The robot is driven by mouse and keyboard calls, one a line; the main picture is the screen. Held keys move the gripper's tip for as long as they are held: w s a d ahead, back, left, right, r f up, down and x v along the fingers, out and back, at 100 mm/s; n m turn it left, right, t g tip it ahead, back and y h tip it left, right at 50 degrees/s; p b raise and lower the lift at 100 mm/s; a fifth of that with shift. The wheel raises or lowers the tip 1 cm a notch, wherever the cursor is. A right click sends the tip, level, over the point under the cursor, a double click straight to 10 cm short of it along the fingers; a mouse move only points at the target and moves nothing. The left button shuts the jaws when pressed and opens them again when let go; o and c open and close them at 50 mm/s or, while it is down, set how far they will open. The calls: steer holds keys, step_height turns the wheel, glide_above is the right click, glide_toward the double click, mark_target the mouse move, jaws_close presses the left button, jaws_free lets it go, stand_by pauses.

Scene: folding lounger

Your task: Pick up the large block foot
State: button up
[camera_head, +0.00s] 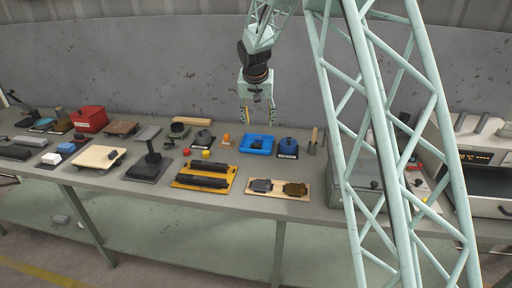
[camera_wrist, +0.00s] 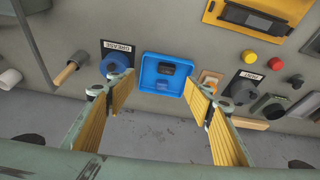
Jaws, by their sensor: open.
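My gripper (camera_head: 257,117) hangs above the back part of the bench, with its fingers pointing down. It is open, and nothing is between its yellow-padded fingers in the wrist view (camera_wrist: 157,82). A blue tray (camera_head: 243,147) lies below it; the tray also shows in the wrist view (camera_wrist: 146,72), between and beyond the fingertips. In the tray lie a dark block-like piece (camera_wrist: 166,69) and a smaller blue piece (camera_wrist: 161,84). I cannot tell for sure which piece is the large block foot. The fingers are clear of the tray and its contents.
A blue round part (camera_head: 288,146) stands right of the tray. An orange piece (camera_head: 226,139) and a dark round part (camera_head: 203,138) are left of it. A yellow tray (camera_head: 233,172) and a wooden board (camera_head: 301,184) lie in front. A grey wall (camera_head: 150,70) stands behind the bench.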

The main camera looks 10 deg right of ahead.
steer(key=w+f, duration=0.5)
steer(key=f, duration=0.1)
steer(key=shift+w+a+f+p, duration=0.15)
steer(key=shift+w+a+p, duration=0.05)
steer(key=shift+a+p, duration=0.2)
steer(key=b, duration=0.1)
glide_above(256, 145)
steer(key=s, duration=0.2)
steer(key=shift+a+f, duration=0.15)
steer(key=shift+f, duration=1.85)
steer(key=shift+a+f, duration=0.15)
steer(key=shift+f, duration=1.8)
steer(key=shift+b+x, duration=0.4)
steer(key=shift+x, duration=2.25)
steer(key=shift+w, duration=0.1)
steer(key=c, duration=0.9)
